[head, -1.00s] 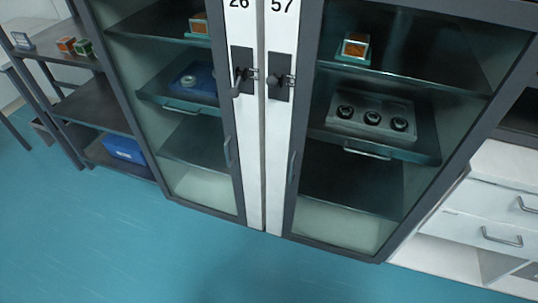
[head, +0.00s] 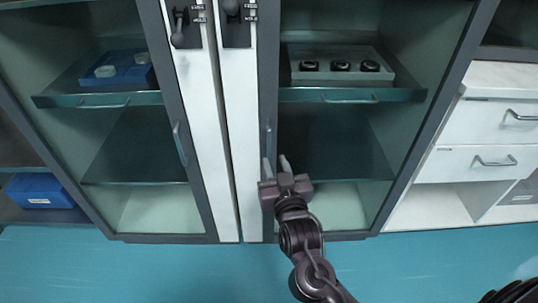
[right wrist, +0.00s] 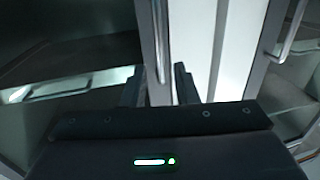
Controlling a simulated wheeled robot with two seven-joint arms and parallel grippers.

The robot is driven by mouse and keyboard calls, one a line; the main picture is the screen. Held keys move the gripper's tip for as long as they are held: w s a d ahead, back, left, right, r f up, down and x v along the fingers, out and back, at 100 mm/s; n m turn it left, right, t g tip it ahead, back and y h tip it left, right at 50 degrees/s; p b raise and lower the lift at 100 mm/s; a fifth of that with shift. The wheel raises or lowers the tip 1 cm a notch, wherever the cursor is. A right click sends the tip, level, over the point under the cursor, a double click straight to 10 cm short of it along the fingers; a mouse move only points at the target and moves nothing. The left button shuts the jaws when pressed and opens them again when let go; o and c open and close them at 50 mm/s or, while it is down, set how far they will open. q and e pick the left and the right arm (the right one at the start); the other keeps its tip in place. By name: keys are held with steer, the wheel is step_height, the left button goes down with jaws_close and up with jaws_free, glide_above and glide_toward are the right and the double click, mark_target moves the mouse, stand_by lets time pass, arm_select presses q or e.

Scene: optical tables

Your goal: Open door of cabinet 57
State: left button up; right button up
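The glass door (head: 267,75) of cabinet 57 is the right one of the pair in the head view and looks closed. Its number is out of the frame now. Its vertical bar handle (head: 268,137) is near its left edge; it also shows in the right wrist view (right wrist: 160,38). The door's black latch (head: 234,12) is at the top of the head view. My right gripper (head: 275,166) is open, in front of the handle's lower part. In the right wrist view the handle lies in line with the gap between the fingers; contact cannot be told. My left gripper is out of view.
The left cabinet's door has its own handle (head: 179,144) and latch (head: 181,27). Behind the right door's glass, a grey tray (head: 342,78) holds black round parts. White drawers (head: 490,160) stand at the right. The blue floor (head: 130,270) in front is clear.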

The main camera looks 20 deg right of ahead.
mark_target(270, 145)
steer(key=w, duration=0.5)
steer(key=w+b, duration=0.1)
steer(key=w, duration=0.1)
steer(key=shift+w+d+r, duration=0.15)
steer(key=shift+w+d, duration=0.2)
steer(key=shift+c, duration=0.4)
jaws_close()
